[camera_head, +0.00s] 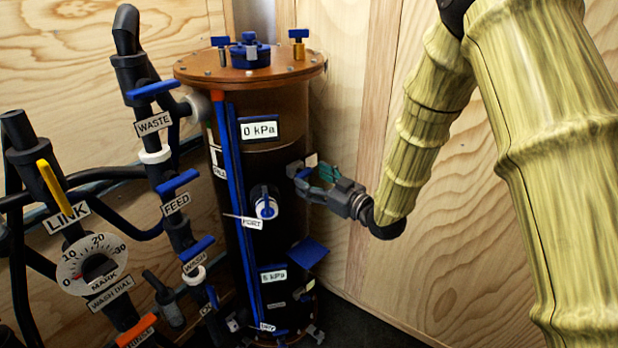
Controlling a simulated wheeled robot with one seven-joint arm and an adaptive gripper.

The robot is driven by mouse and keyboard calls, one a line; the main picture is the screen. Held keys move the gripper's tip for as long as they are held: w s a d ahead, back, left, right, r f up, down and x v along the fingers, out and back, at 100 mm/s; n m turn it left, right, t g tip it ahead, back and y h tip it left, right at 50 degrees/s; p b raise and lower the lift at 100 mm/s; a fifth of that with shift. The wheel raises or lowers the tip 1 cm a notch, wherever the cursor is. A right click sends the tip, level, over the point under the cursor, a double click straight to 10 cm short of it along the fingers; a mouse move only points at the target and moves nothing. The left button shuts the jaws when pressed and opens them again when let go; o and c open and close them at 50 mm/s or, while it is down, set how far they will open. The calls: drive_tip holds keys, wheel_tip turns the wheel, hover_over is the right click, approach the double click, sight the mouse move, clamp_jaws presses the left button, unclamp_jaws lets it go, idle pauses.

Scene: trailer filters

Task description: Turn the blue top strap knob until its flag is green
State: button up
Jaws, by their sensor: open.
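The tall dark cylindrical filter vessel (285,221) stands in the middle of the head view. A small blue part (300,173) on its right side, at upper-middle height, looks like the top strap knob. My gripper (309,181) reaches it from the right with its fingers apart, close around or beside the blue part. I cannot tell whether they touch it. A small pale tag (311,160) shows just above; I cannot tell if it is the flag. A teal-green patch (328,172) lies at my upper finger, and I cannot tell what it belongs to.
Blue-handled valves labelled WASTE (153,90), FEED (178,182) and WASH (198,248) stand left of the vessel. A PORT knob (265,206) faces front. A blue plate (307,253) juts out below my gripper. Plywood walls (345,80) stand close behind.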

sight(304, 174)
drive_tip(key=shift+x, duration=1.25)
drive_tip(key=c, duration=1)
drive_tip(key=shift+n+b, duration=1.35)
drive_tip(key=shift+n, duration=1.55)
